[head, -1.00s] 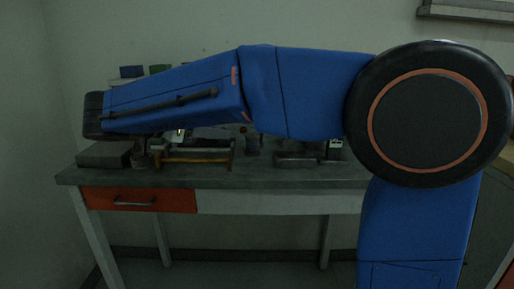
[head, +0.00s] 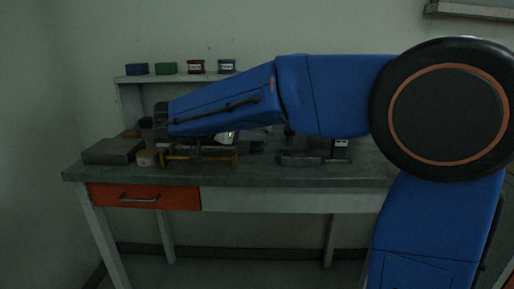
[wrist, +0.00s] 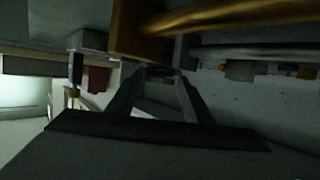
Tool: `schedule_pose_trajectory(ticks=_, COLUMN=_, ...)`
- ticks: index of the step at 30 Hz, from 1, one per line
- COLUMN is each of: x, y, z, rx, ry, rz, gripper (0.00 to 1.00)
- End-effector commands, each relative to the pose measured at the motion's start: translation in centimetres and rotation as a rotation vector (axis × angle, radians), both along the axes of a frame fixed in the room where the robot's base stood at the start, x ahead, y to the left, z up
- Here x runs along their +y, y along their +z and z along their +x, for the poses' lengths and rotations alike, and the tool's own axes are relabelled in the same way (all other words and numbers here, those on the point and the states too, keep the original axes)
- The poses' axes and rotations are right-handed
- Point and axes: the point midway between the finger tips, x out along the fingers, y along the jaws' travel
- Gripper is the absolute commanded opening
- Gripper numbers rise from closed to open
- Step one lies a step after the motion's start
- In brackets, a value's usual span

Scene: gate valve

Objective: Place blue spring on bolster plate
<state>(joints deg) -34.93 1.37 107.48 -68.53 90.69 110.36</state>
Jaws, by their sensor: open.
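I cannot make out the blue spring in either view. I cannot tell for sure which item is the bolster plate. My gripper (wrist: 157,75) is open in the wrist view, with its two dark fingers apart and nothing clearly seen between them. A brass-coloured block (wrist: 135,30) with a long rod is close beyond the fingers there. In the head view my arm hides the gripper, above the left-middle of the workbench (head: 240,178). A brass-coloured frame (head: 200,164) stands on the bench below the arm.
A grey block (head: 112,151) and a small pale cup (head: 146,158) are at the bench's left. A dark grey vise-like item (head: 300,159) lies right of the frame. Blue, green, red and blue bins stand on the back shelf (head: 180,77). An orange drawer (head: 143,196) is shut.

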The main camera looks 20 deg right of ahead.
Motion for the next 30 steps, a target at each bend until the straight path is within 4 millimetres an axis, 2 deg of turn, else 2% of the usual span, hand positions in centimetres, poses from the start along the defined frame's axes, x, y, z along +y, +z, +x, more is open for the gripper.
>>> schedule_pose_trajectory(ticks=6, x=-2.5, y=-1.1, z=1.2, rx=0.000, ry=-0.002, rz=0.001, gripper=0.46)
schedule_pose_trajectory(ticks=14, x=-2.8, y=-1.2, z=1.4, rx=0.000, ry=0.000, rz=0.000, gripper=0.46)
schedule_pose_trajectory(ticks=16, x=-2.8, y=-1.2, z=1.4, rx=0.000, ry=0.000, rz=0.000, gripper=0.34)
schedule_pose_trajectory(ticks=19, x=-2.7, y=-1.2, z=1.4, rx=0.000, ry=0.000, rz=0.000, gripper=0.10)
schedule_pose_trajectory(ticks=21, x=-2.7, y=-1.2, z=1.4, rx=-0.001, ry=0.000, rz=0.000, gripper=0.00)
schedule_pose_trajectory(ticks=30, x=-2.7, y=-0.5, z=1.4, rx=-0.003, ry=0.000, rz=0.001, gripper=0.00)
